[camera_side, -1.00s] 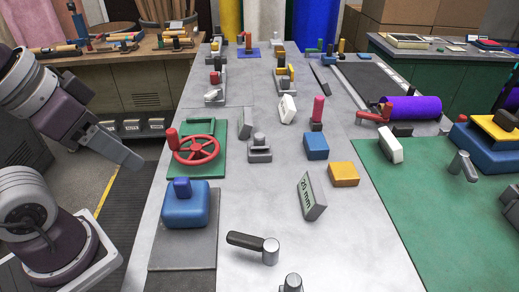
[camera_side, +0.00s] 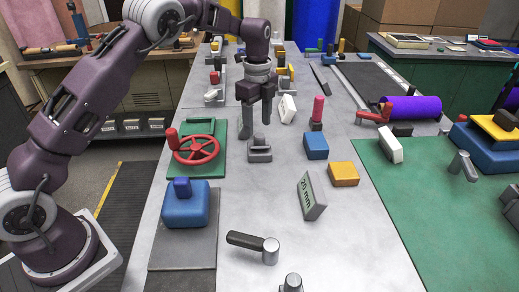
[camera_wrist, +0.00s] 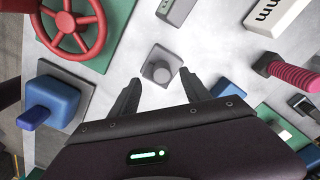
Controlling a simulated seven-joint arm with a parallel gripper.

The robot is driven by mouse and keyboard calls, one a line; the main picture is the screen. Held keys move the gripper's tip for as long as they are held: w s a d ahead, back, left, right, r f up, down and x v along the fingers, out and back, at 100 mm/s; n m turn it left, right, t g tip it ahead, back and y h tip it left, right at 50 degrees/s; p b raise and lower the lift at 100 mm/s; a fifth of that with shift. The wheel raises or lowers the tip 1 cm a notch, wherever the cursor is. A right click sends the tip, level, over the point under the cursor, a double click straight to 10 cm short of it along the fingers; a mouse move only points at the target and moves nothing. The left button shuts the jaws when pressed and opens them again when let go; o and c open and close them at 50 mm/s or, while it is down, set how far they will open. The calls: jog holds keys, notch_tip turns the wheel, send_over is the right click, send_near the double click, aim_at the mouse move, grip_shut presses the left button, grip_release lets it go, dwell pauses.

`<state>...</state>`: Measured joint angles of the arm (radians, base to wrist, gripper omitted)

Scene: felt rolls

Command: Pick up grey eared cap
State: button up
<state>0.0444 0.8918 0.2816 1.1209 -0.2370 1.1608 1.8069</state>
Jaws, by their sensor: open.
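A small grey piece with a knob on a flat base, which I take for the grey eared cap (camera_side: 260,154), stands on the pale bench beside the green board with the red wheel. In the wrist view the cap (camera_wrist: 160,67) sits upright just beyond my fingertips, near the middle. My gripper (camera_side: 257,126) points down, open and empty, over the bench close above and slightly behind the cap. In the wrist view its fingers (camera_wrist: 162,82) are spread to either side of the cap's near edge. I see no contact.
The red wheel (camera_side: 196,150) is left of the cap, with a blue handled block (camera_side: 186,206) in front of it. A blue block (camera_side: 316,146), yellow block (camera_side: 343,174) and pink-topped piece (camera_side: 318,112) stand to the right. Bare bench lies in front of the cap.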

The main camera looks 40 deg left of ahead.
aim_at(259, 135)
jog(key=f, duration=0.6)
jog(key=shift+w+d, duration=0.1)
jog(key=shift+d, duration=0.1)
jog(key=shift+r, duration=0.1)
grip_shut()
